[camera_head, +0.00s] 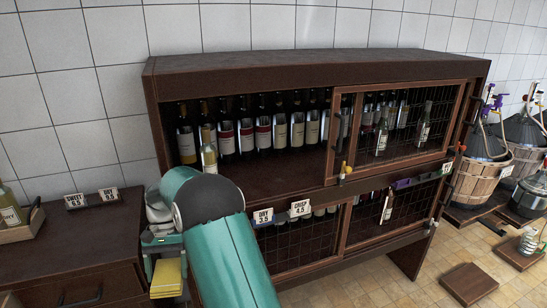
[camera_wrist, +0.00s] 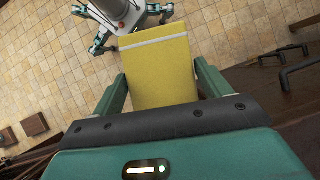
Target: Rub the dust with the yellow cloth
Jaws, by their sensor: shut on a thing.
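The yellow cloth (camera_head: 167,276) hangs at the end of my arm in the head view, low at the left, beside the front of the dark wooden counter. In the wrist view the cloth (camera_wrist: 158,75) is a flat yellow pad with a pale stripe. My gripper (camera_wrist: 160,88) is shut on it, one finger at each side. My gripper (camera_head: 165,255) also shows in the head view, partly hidden by my arm. I cannot make out the dust in either view.
A dark cabinet (camera_head: 300,66) with several bottles and wire-mesh doors stands in the middle. Price signs (camera_head: 278,215) sit at its front. The counter (camera_head: 90,240) at left carries two signs and a crate (camera_head: 22,232). Baskets (camera_head: 478,182) stand at right.

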